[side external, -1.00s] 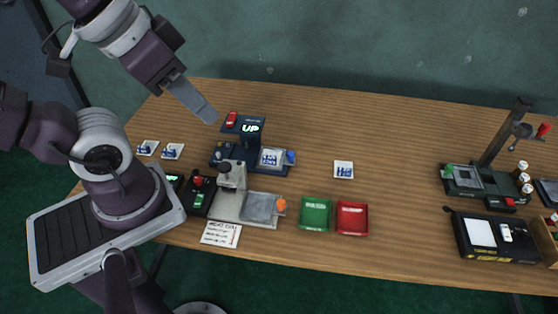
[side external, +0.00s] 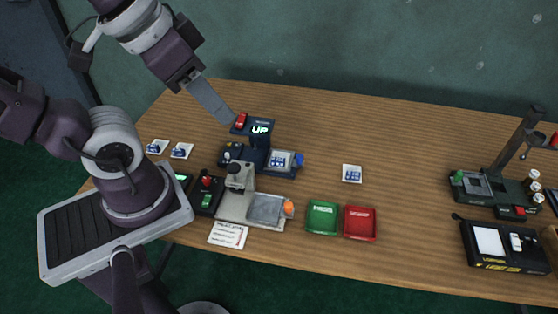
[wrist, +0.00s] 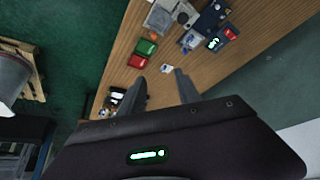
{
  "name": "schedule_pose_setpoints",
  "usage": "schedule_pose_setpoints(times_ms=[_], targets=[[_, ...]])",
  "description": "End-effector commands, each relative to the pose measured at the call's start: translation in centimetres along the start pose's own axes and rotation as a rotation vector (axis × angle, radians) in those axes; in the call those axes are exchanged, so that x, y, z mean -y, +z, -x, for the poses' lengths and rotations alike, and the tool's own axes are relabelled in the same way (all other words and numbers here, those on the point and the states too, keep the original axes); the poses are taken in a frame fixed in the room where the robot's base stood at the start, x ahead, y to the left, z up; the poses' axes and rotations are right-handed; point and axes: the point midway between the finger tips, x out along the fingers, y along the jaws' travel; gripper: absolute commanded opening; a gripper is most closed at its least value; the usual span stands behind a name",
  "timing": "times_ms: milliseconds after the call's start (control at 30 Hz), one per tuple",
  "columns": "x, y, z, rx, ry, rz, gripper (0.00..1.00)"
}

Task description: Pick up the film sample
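A white square film sample with blue marks (side external: 352,174) lies flat on the open tabletop, right of the device with the "UP" display. It also shows as a small white square in the wrist view (wrist: 166,69), near the gap between my fingertips. More such squares lie at the table's left end (side external: 157,146) (side external: 181,151), and one sits on the "UP" device (side external: 280,160). I cannot tell which one the task means. My gripper (side external: 226,117) is high above the table, its tip appearing near the "UP" device. In the wrist view its two fingers (wrist: 160,76) are apart and empty.
The "UP" device (side external: 260,131) and a grey press-like device (side external: 240,192) stand left of the sample. A green tray (side external: 322,217) and a red tray (side external: 360,223) sit in front. A stand (side external: 505,165) is at right. The table's back middle is clear.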

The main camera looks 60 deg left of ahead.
Motion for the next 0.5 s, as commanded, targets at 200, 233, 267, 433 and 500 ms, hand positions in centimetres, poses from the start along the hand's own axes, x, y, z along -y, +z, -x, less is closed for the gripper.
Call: schedule_pose_setpoints(times_ms=[200, 233, 267, 433, 500], targets=[[3.7, -6.7, -6.7, 0.175, -0.046, -0.230, 0.40], [4.5, -7.6, -8.3, 0.204, -0.043, -0.273, 0.40], [5.3, -8.4, -10.1, 0.232, -0.037, -0.315, 0.40], [10.5, -9.5, -21.6, 0.374, 0.051, -0.547, 0.40], [12.2, -8.5, -25.9, 0.411, 0.100, -0.622, 0.40]])
